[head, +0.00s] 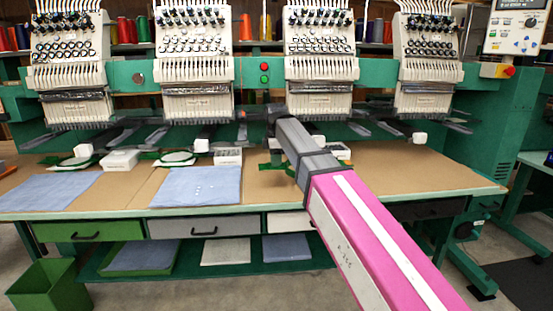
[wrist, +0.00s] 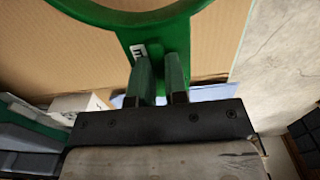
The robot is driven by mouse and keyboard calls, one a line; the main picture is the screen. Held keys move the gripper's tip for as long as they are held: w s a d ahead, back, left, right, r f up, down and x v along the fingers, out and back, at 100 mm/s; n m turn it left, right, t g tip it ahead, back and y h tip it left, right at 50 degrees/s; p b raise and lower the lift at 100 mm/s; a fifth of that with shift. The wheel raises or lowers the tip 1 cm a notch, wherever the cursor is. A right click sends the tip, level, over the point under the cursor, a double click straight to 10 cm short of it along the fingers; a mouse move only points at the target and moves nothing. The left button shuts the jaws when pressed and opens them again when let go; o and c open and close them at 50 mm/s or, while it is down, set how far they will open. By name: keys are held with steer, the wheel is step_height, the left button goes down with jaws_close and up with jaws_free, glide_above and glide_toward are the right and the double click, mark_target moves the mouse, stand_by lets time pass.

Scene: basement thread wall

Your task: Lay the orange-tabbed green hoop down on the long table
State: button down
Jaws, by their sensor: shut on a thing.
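In the wrist view my gripper (wrist: 160,62) is shut on the flat stem of a green hoop (wrist: 116,18), whose curved ring runs out of the top of the frame. A small white label (wrist: 138,50) sits on the stem; no orange tab shows there. The tan top of the long table (head: 430,178) lies beneath the hoop; I cannot tell whether they touch. In the head view my arm reaches over the table's middle and largely hides my gripper. A green patch (head: 272,166) shows beside the arm; I cannot tell if it is the held hoop.
Embroidery heads (head: 193,60) line the back above the table. Blue cloths (head: 200,188) and white boxes (head: 120,160) lie at left and centre, near another green hoop (head: 180,158). The table's right part is bare. Drawers (head: 190,226) sit below the front edge.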

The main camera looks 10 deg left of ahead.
steer(key=shift+f, duration=2.8)
steer(key=c, duration=1.1)
jaws_free()
steer(key=shift+o, duration=0.2)
steer(key=shift+r, duration=0.1)
